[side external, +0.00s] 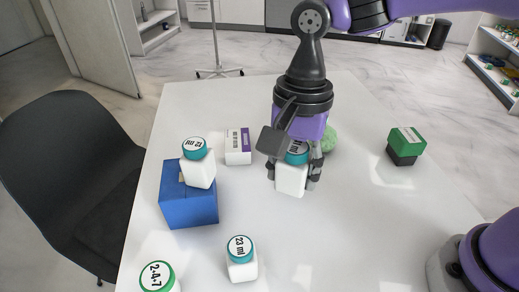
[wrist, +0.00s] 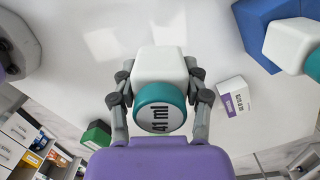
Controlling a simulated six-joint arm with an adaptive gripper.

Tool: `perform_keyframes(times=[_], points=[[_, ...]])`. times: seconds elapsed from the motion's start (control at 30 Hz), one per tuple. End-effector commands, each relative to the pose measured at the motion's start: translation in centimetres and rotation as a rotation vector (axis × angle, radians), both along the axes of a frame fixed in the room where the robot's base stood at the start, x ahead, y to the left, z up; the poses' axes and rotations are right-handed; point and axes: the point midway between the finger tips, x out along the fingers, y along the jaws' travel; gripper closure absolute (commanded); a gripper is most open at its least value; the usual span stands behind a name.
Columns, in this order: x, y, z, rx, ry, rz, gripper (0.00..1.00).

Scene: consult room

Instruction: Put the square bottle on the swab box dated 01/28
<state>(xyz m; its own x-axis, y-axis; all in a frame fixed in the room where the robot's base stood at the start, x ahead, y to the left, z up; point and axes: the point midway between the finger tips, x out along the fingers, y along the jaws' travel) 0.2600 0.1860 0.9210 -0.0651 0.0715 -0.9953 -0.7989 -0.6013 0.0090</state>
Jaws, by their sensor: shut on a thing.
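My gripper (side external: 293,184) is shut on a white square bottle (side external: 291,179) with a teal cap, one finger on each side. In the wrist view, my gripper (wrist: 160,82) holds this bottle (wrist: 160,62), and its cap reads 41 ml. I cannot tell whether its base touches the table. A small white box with a purple end (side external: 238,146) lies on the table to the left of my gripper. It also shows in the wrist view (wrist: 236,97), right of the bottle. Its print is too small to read surely, so I cannot confirm the date.
A blue box (side external: 189,203) bears another teal-capped bottle (side external: 199,172). A bottle marked 23 ml (side external: 242,267) and a green-capped one (side external: 158,277) stand in front. A green-and-black box (side external: 406,146) is at right. A pale green round thing (side external: 329,139) is partly hidden behind my gripper.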

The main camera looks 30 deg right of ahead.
Motion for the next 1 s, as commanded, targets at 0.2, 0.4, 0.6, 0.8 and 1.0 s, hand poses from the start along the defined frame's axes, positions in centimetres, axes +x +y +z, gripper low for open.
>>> perform_keyframes(times=[0.2, 0.4, 0.6, 0.8, 1.0], points=[[9.2, 0.5, -0.3, -0.008, -0.009, -0.607, 0.88], [15.1, -0.7, -1.4, 0.003, -0.012, -1.082, 0.88], [17.8, -1.8, -2.1, 0.019, -0.013, -1.342, 0.88], [18.2, -2.0, -4.2, 0.02, -0.008, -1.405, 0.88], [18.2, -2.0, -6.9, 0.022, -0.012, -1.401, 0.88]])
